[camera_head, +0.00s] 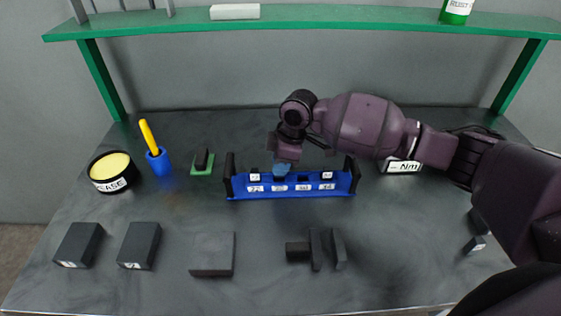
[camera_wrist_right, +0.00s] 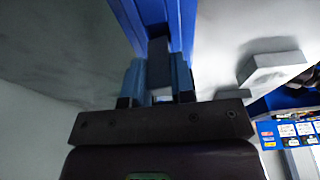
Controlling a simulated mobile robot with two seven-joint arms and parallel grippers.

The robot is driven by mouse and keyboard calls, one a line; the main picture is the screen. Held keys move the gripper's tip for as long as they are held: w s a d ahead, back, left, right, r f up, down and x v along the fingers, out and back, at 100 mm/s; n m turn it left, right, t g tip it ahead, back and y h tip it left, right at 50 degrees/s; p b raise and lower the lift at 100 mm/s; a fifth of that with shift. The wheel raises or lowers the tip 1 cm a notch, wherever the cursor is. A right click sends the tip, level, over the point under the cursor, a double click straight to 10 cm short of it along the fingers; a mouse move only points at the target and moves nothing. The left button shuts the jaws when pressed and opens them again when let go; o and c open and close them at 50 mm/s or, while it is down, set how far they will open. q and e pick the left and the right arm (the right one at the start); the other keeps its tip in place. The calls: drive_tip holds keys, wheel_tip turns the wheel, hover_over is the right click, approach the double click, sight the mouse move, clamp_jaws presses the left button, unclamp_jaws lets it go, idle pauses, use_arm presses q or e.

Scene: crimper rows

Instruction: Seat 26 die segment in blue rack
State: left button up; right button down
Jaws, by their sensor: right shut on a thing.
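The blue rack (camera_head: 235,185) stands mid-table with black end posts and several white labels along its front, too small to read surely. Dark segments with white tags show at its left and right slots. My right gripper (camera_head: 282,168) reaches down over the rack, left of its middle. In the right wrist view its blue fingers (camera_wrist_right: 159,80) are shut on a dark die segment (camera_wrist_right: 160,62), with the blue rack (camera_wrist_right: 182,20) just beyond. The segment's number and whether it touches the slot floor are hidden. My left gripper is not in view.
Dark blocks (camera_head: 78,245) and a flat dark plate (camera_head: 212,254) lie along the front. A grease tin (camera_head: 112,172), a blue cup (camera_head: 159,162) with a yellow handle and a green pad (camera_head: 203,168) stand left. A green shelf (camera_head: 330,17) spans the back.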

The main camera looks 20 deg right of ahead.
idle(0.9)
drive_tip(key=shift+p, duration=0.4)
idle(0.4)
drive_tip(key=shift+p, duration=0.3)
drive_tip(key=shift+f, duration=0.1)
idle(0.4)
drive_tip(key=shift+x, duration=0.8)
drive_tip(key=shift+d+f+b, duration=0.2)
drive_tip(key=shift+f+b, duration=0.15)
drive_tip(key=shift+f, duration=0.35)
drive_tip(key=c, duration=1)
unclamp_jaws()
drive_tip(key=shift+s, duration=0.1)
drive_tip(key=shift+c, duration=0.2)
drive_tip(key=shift+o, duration=0.8)
drive_tip(key=shift+f, duration=0.1)
